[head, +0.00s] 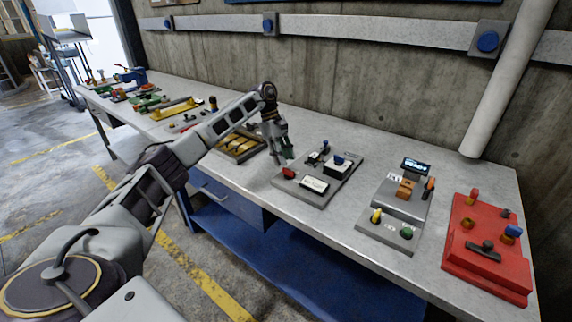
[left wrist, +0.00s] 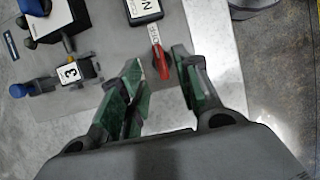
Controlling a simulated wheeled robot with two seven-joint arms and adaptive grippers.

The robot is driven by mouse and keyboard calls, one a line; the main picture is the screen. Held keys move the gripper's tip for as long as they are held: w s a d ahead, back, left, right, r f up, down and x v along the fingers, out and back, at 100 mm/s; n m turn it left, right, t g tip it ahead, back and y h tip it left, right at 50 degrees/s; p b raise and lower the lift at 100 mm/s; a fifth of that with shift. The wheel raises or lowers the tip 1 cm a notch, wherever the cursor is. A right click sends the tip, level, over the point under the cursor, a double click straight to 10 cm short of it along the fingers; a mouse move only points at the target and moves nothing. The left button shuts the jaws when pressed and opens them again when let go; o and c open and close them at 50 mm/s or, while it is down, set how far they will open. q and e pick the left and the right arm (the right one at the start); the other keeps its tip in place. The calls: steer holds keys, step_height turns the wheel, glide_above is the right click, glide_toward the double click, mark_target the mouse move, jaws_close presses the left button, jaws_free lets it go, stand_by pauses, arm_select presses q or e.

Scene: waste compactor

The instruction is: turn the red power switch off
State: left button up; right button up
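The red power switch (head: 289,173) sits at the near left corner of a grey panel (head: 318,199) on the workbench. My left gripper (head: 283,157) points down just above and behind the switch. Its green-padded fingers are apart, and in the left wrist view the open left gripper (left wrist: 160,68) has one finger on each side of the handle's tip. Gaps show on both sides. My right gripper is in neither view.
To the right stand a grey panel with a small display (head: 415,166) and a red box (head: 487,262) with knobs. A yellow-barred tray (head: 240,145) lies left of the gripper. A concrete wall rises behind.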

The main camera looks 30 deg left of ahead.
arm_select(q)
steer(key=v, duration=0.7)
steer(key=shift+r, duration=0.3)
steer(key=shift+a, duration=0.1)
stand_by(0.4)
